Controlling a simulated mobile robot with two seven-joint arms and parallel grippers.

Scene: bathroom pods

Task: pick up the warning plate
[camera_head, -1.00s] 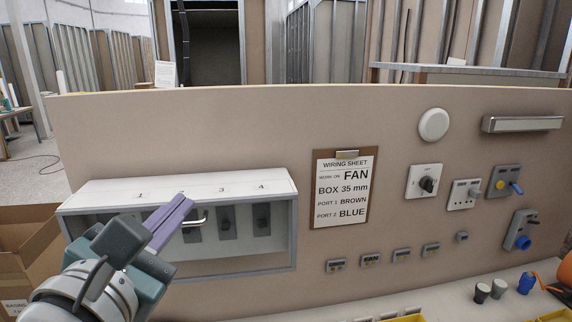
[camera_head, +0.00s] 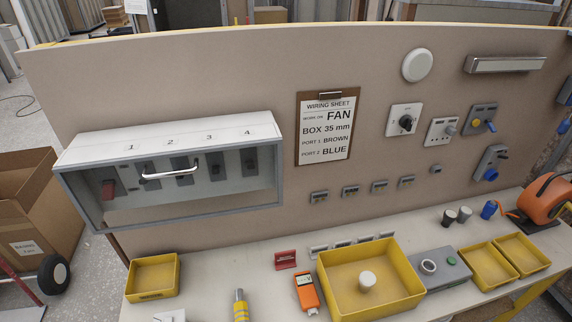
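A small red plate (camera_head: 285,259) with pale lettering too small to read stands on the bench, left of the large yellow tray; it looks like the warning plate. Nothing touches it from above. Neither of my grippers shows in the head view now. The breaker box (camera_head: 271,195) on the board has slots numbered 1 to 4 and a bar handle (camera_head: 170,172) across its front.
A large yellow tray (camera_head: 335,297) holds a pale cylinder. An orange meter (camera_head: 307,293) and a yellow-banded tool (camera_head: 241,306) lie in front of the plate. A small yellow tray (camera_head: 153,293) stands at left. The bench between that tray and the plate is mostly clear.

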